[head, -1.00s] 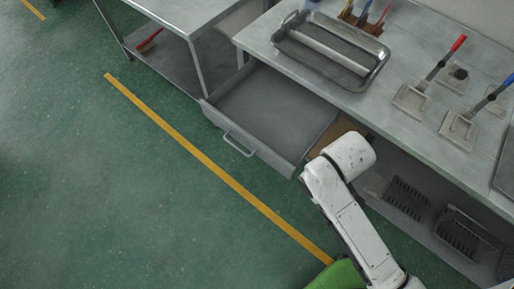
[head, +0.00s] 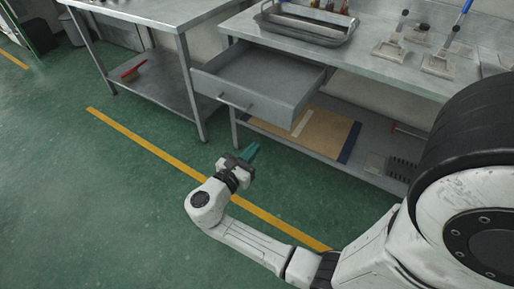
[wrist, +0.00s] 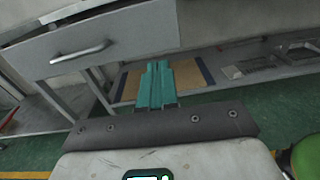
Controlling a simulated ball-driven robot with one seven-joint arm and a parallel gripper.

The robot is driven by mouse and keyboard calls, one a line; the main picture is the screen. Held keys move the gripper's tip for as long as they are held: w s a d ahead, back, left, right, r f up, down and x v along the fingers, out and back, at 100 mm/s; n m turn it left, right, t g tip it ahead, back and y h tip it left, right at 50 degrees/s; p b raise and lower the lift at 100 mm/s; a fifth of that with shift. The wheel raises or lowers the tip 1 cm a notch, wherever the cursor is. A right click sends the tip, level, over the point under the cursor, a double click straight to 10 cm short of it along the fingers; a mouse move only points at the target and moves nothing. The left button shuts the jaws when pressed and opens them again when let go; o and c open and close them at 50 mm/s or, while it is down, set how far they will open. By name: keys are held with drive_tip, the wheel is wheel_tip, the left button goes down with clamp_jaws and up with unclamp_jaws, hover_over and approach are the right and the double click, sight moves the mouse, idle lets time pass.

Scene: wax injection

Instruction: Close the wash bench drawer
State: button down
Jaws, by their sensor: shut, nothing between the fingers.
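The wash bench drawer (head: 262,85) is pulled out from under the bench top and looks empty. Its bar handle (head: 235,102) is on the front panel. In the wrist view the drawer front (wrist: 120,38) fills the upper left, with the handle (wrist: 82,52) on it. My gripper (head: 252,152) is in front of the bench, below and a little right of the handle, apart from the drawer. Its teal fingers (wrist: 156,82) are together and empty. The wash bench (head: 390,75) stands behind.
A metal tray (head: 305,25) and several tools lie on the bench top. The lower shelf holds a brown board (head: 305,130). Another metal table (head: 150,12) stands at left, with a red brush (head: 133,71) on its shelf. Green floor with a yellow line (head: 150,147) is clear in front.

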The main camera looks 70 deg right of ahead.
sight(310, 84)
drive_tip(key=x, duration=1.3)
drive_tip(key=shift+w+d+r+b, duration=0.15)
drive_tip(key=shift+w+d+b, duration=0.1)
drive_tip(key=shift+w+b, duration=0.05)
drive_tip(key=shift+s+d, duration=0.1)
drive_tip(key=shift+d, duration=0.15)
drive_tip(key=b+x, duration=0.3)
drive_tip(key=x, duration=0.6)
drive_tip(key=b+x, duration=0.4)
drive_tip(key=x, duration=0.6)
drive_tip(key=b+x, duration=0.3)
drive_tip(key=x, duration=0.6)
drive_tip(key=shift+w+d+r, duration=0.2)
drive_tip(key=shift+w+d, duration=0.05)
drive_tip(key=shift+w, duration=0.05)
drive_tip(key=shift+d, duration=0.2)
drive_tip(key=shift+r+b, duration=0.2)
drive_tip(key=shift+b, duration=0.1)
drive_tip(key=shift+r, duration=0.1)
